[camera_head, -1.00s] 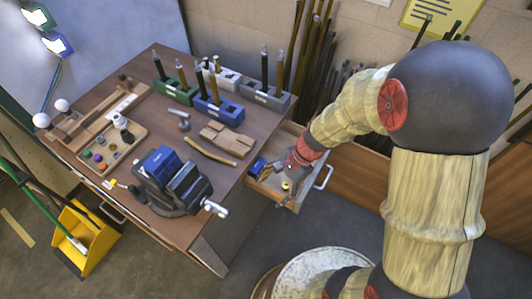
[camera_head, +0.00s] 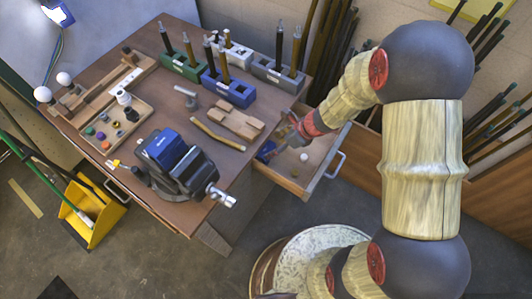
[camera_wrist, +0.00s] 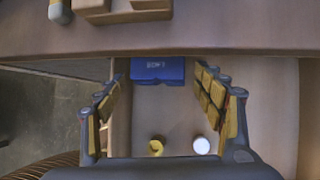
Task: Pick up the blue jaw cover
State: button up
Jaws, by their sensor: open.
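A blue jaw cover (camera_wrist: 158,69) lies in the open drawer, against its back end near the tabletop edge, in the wrist view. In the head view its blue shows in the drawer (camera_head: 267,149), partly hidden by my gripper (camera_head: 286,133). My gripper (camera_wrist: 160,90) is open and empty, its two fingers pointing toward the blue cover, one on each side of it. I cannot tell how high the fingers are above it. Another blue block (camera_head: 163,146) sits on the vise on the bench.
The drawer (camera_head: 318,180) also holds a white round thing (camera_wrist: 201,146) and a small yellow one (camera_wrist: 156,147). The bench edge (camera_wrist: 220,38) overhangs the drawer's back. A dark vise (camera_head: 190,172) and a wooden block (camera_head: 235,122) stand on the bench nearby.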

aim_at(267, 149)
jog(key=b+x, duration=0.2)
jog(key=x, duration=0.2)
jog(key=shift+w+a, duration=0.1)
jog(key=shift+a, duration=0.15)
jog(key=shift+r, duration=0.1)
jog(key=shift+c, duration=1)
jog(key=c, duration=0.8)
